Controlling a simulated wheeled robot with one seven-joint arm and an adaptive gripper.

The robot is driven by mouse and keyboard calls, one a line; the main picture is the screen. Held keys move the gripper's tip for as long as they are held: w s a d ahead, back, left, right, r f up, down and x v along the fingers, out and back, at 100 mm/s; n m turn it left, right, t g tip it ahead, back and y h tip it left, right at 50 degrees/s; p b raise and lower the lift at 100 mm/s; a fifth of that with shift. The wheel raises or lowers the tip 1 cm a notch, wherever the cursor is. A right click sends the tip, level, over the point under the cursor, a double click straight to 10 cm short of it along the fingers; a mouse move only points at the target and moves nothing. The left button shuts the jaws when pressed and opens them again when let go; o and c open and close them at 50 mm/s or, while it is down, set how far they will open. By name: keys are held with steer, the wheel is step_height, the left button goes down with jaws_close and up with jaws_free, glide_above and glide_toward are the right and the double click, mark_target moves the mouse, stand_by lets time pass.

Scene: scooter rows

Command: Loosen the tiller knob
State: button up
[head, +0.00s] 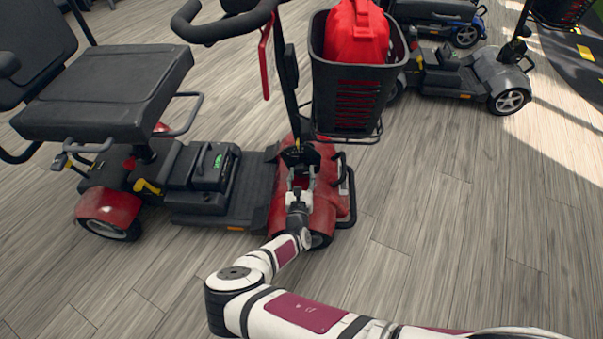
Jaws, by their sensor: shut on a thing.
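A red and black mobility scooter (318,205) stands on the floor in the middle of the head view, its seat to the left and front end to the right. Its black tiller (289,90) rises from the red front shroud to the handlebar (222,27). My gripper (299,170) reaches in from below to the foot of the tiller, just above the shroud. It is shut on the tiller knob there. The knob is mostly hidden by the fingers and too small to make out.
A black basket (348,88) holding a red bag (356,35) hangs right of the tiller, above my gripper. The black seat (108,92) is at left. A grey scooter (468,72) stands at the back right. Open wood floor lies at lower right.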

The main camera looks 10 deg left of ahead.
steer(key=n, duration=0.4)
steer(key=shift+n, duration=0.3)
steer(key=n, duration=0.5)
steer(key=shift+n, duration=0.3)
steer(key=n+b, duration=0.1)
steer(key=n, duration=0.4)
steer(key=shift+f, duration=0.1)
steer(key=n+b, duration=0.1)
steer(key=n, duration=0.4)
steer(key=shift+b, duration=0.4)
steer(key=o, duration=1.2)
steer(key=shift+c, duration=0.2)
